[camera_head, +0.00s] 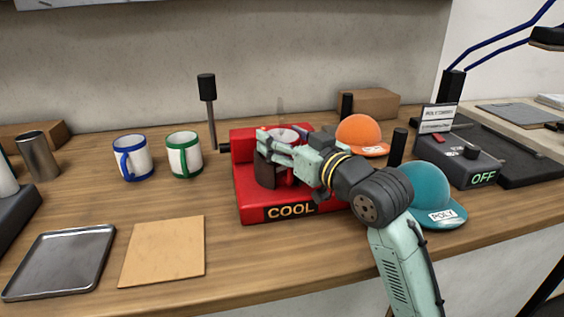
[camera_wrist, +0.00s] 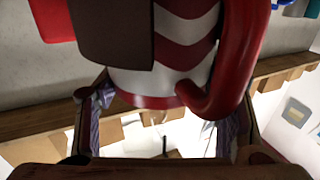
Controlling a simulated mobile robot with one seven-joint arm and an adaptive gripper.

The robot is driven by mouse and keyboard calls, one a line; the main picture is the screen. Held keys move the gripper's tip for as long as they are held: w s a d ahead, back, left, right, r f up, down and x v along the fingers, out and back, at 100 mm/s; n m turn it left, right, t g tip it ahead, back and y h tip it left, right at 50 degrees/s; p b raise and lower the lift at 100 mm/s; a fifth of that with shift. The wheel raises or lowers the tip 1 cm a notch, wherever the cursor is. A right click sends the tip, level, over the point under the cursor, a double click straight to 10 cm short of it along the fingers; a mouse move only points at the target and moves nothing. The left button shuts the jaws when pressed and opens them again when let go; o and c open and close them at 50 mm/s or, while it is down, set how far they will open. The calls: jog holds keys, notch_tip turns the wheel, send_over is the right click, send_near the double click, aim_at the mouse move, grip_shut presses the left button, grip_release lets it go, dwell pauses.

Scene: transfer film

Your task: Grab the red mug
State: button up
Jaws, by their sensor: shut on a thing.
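The red mug (camera_wrist: 182,55) fills the upper middle of the wrist view. It is white with red chevron bands, a red rim and a red handle at the right. My gripper (camera_head: 267,146) is shut on it, with one finger on each side in the wrist view (camera_wrist: 165,120). In the head view the mug is largely hidden behind my gripper, at the red press (camera_head: 246,205) marked COOL. A dark brown curved pad (camera_head: 265,173) stands beside the mug and covers part of it in the wrist view. I cannot tell whether the mug rests on the press.
A blue-trimmed mug (camera_head: 132,160) and a green-trimmed mug (camera_head: 184,156) stand to the left. A metal tray (camera_head: 60,262) and a tan mat (camera_head: 165,250) lie in front. An orange cap (camera_head: 360,134), a teal cap (camera_head: 425,188) and a dark press marked OFF (camera_head: 455,165) are right.

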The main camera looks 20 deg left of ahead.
jog(key=c, duration=1.2)
jog(key=shift+r, duration=0.1)
